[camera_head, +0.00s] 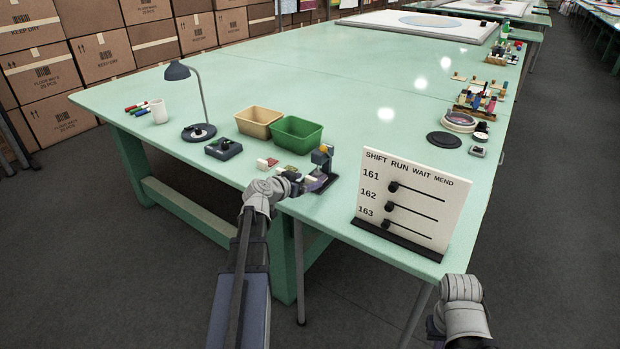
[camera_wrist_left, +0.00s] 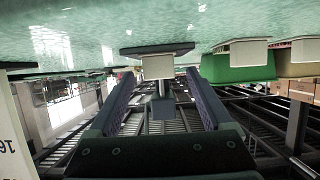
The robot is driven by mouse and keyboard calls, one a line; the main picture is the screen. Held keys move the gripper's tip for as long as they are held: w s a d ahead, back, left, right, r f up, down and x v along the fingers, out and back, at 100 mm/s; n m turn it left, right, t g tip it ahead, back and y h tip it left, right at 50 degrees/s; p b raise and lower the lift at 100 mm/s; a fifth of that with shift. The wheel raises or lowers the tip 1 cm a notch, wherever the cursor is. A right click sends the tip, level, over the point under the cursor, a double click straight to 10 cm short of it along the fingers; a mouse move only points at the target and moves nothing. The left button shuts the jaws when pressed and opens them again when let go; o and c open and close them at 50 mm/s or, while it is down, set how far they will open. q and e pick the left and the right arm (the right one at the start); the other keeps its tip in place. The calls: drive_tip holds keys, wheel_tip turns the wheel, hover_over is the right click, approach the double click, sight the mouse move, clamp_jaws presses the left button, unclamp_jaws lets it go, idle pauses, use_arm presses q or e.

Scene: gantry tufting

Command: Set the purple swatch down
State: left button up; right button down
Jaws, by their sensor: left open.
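My left gripper (camera_head: 299,182) is at the near table edge, at the foot of a small blue-grey stand (camera_head: 322,162) with an orange knob. The left wrist view looks upside down, with the tabletop along its top. There the two fingers of the left gripper (camera_wrist_left: 160,88) stand apart, on either side of a pale block (camera_wrist_left: 158,66) against a dark flat plate (camera_wrist_left: 157,48). I cannot make out any purple on this block, so I cannot tell if it is the purple swatch. Only part of my right arm shows at the lower right; its gripper is out of view.
A green bin (camera_head: 297,133) and a tan bin (camera_head: 259,121) stand behind the gripper, with small swatch-like pieces (camera_head: 267,163) in front. A shift board (camera_head: 413,203) stands to the right. A lamp (camera_head: 198,132) is at the left. The table's middle is clear.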

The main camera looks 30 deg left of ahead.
use_arm(q)
drive_tip(key=p+v, duration=0.3)
drive_tip(key=v, duration=0.6)
drive_tip(key=shift+s+r, duration=0.1)
drive_tip(key=shift+s, duration=0.05)
